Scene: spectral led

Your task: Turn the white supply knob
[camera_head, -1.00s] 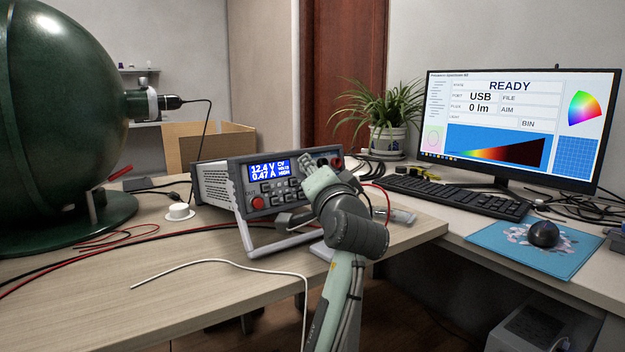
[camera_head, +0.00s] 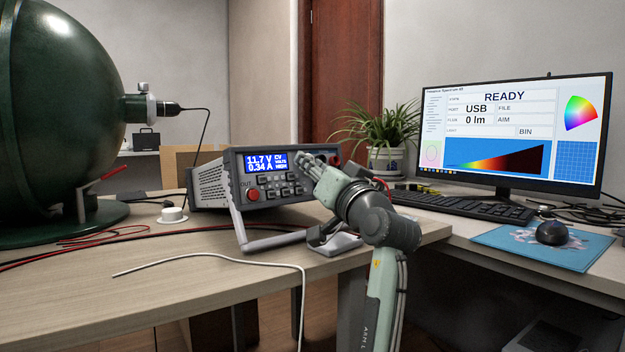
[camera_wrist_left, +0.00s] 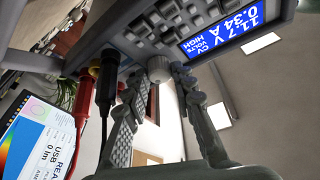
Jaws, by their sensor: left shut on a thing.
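The power supply (camera_head: 265,178) stands on the wooden desk. Its blue display (camera_head: 265,162) reads 11.7 V and 0.34 A; the display also shows in the left wrist view (camera_wrist_left: 225,27). The white supply knob (camera_wrist_left: 159,67) sits on the supply's front panel, between my left fingertips. My left gripper (camera_head: 306,161) is at the right part of the panel and hides the knob in the head view. In the left wrist view my left gripper (camera_wrist_left: 160,80) is shut on the knob, one finger at each side. My right gripper is not in view.
Red and black plugs (camera_wrist_left: 104,88) stick out of the panel close beside one finger. A large green sphere (camera_head: 55,110) stands at the left. A white cable (camera_head: 210,260) crosses the front of the desk. A monitor (camera_head: 515,135) and keyboard (camera_head: 460,204) are at the right.

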